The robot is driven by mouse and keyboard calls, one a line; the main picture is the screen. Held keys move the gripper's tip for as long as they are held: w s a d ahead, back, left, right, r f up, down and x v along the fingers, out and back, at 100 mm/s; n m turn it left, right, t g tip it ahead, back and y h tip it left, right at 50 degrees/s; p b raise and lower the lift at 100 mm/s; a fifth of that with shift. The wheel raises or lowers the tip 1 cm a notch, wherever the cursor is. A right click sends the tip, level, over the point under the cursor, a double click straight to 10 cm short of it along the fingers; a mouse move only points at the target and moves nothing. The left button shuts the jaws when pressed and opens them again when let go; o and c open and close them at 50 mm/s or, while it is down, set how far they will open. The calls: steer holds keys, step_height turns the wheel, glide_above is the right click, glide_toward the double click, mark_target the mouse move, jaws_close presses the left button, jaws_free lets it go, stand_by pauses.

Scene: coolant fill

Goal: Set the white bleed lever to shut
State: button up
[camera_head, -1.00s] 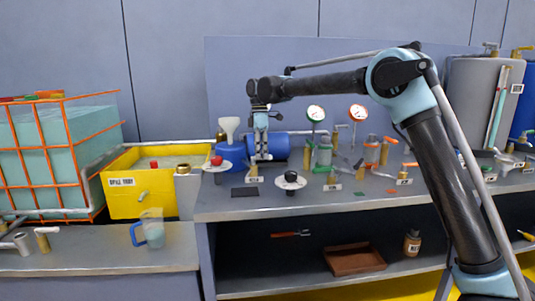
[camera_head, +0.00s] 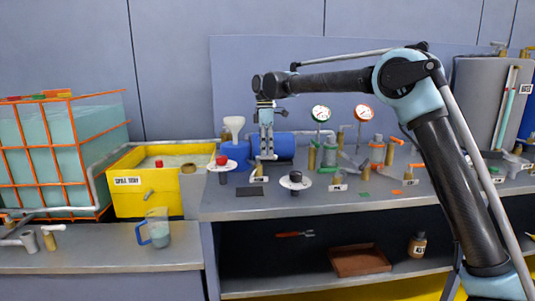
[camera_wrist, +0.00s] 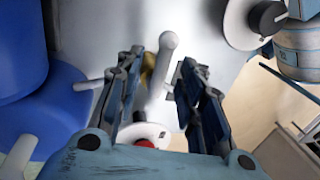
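My gripper (camera_head: 266,156) points down over the bench beside the blue cylinder. In the wrist view my gripper (camera_wrist: 157,78) is open, with a clear gap between its two fingers. A white lever with a rounded end (camera_wrist: 168,42) shows in and beyond that gap, on a brass valve (camera_wrist: 148,66). The lever runs lengthwise between the fingers, and I see no firm contact. In the head view the brass valve (camera_head: 259,170) stands under the fingertips behind a small label. The lever is mostly hidden there by the fingers.
A blue cylinder (camera_head: 281,146) lies close behind the gripper. A red knob on a white disc (camera_head: 222,161) is to the left, and a black knob on a white disc (camera_head: 295,178) to the right. Gauges (camera_head: 321,113) and several valves stand further right.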

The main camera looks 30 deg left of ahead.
step_height(320, 180, up, 10)
steer(key=w+a, duration=0.1)
steer(key=shift+w+r, duration=0.2)
steer(key=shift+w, duration=0.2)
stand_by(0.5)
steer(key=w+d+r+m+y, duration=0.1)
steer(key=w+d+m, duration=0.2)
steer(key=d, duration=0.8)
steer(key=w+d+m+t, duration=0.1)
steer(key=w+d+m, duration=0.25)
steer(key=d, duration=0.75)
steer(key=w+d+r+m+y, duration=0.1)
steer(key=w+d+m, duration=0.25)
steer(key=d, duration=0.75)
steer(key=s+d+f+m+t, duration=0.1)
steer(key=s+d+f+m, duration=0.2)
steer(key=d, duration=0.7)
steer(key=s+d+f+m, duration=0.2)
steer(key=d+f, duration=0.1)
steer(key=d, duration=0.7)
steer(key=s+d+f+m+t, duration=0.1)
steer(key=s+d+f+m, duration=0.4)
steer(key=s+d+f, duration=0.4)
steer(key=s+d+f+m+t, duration=0.1)
steer(key=s+d+f+m, duration=0.4)
steer(key=s+d+f, duration=0.5)
step_height(320, 180, down, 6)
steer(key=shift+s+d+f+h, duration=0.2)
steer(key=shift+s+d+h, duration=0.1)
steer(key=shift+s, duration=0.15)
